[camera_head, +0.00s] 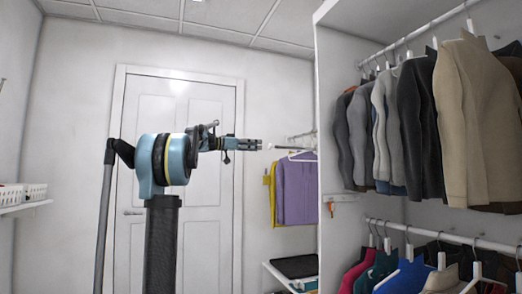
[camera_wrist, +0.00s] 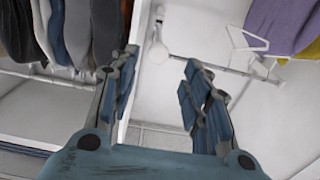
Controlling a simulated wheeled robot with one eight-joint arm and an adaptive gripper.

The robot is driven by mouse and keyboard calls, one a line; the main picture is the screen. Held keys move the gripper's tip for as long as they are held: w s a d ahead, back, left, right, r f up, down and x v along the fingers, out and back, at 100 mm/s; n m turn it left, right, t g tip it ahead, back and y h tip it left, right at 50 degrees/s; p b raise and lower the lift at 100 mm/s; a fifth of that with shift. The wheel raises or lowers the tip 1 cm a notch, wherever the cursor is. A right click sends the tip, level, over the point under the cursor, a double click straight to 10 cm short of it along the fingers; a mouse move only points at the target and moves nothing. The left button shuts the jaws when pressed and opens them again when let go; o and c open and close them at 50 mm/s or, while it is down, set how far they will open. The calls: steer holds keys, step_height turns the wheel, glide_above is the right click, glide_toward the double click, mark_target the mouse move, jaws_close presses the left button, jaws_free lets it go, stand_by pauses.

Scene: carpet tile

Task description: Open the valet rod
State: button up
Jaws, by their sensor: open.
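A slim pale rod with a rounded end, which looks like the valet rod (camera_head: 290,149), shows in the head view by the front edge of the white closet panel. In the wrist view a white knob-ended piece (camera_wrist: 158,52), likely the same rod, shows between and beyond my fingertips. My gripper (camera_head: 260,144) points right towards it, with its tips close to the rod's end. In the wrist view my gripper (camera_wrist: 160,64) is open, with nothing between its fingers. I cannot tell how far the rod is drawn out, and I see no contact.
The closet panel (camera_head: 318,230) stands right of my gripper. Jackets (camera_head: 465,120) hang behind it, with more clothes on a lower rail (camera_head: 450,236). A purple garment (camera_head: 296,190) hangs near the wall. A closed white door (camera_head: 200,100) is behind my arm. A shelf (camera_head: 22,207) is at left.

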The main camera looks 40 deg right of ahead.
steer(key=shift+v, duration=2.25)
steer(key=shift+f, duration=0.1)
